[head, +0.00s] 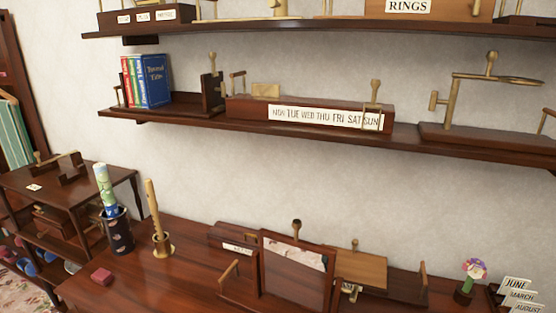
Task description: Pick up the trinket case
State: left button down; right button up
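A small reddish box (102,275) lies on the left front part of the brown wooden desk (165,290). It looks closed and may be the trinket case, but nothing on it names it, so I cannot be sure. Nothing touches it, and bare desk surrounds it. Neither of my grippers shows in the head view.
A dark cup with a rolled paper (105,185) and a brass holder with a stick (155,215) stand behind the box. A framed stand (297,270), a small flower pot (466,285) and month cards (517,290) stand farther right. Shelves (215,118) hang above.

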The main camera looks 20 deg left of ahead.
aim_at(103, 276)
jog(key=u, duration=1.9)
jog(key=i+u, duration=0.35)
jog(key=k+j, duration=0.05)
jog(key=k, duration=0.05)
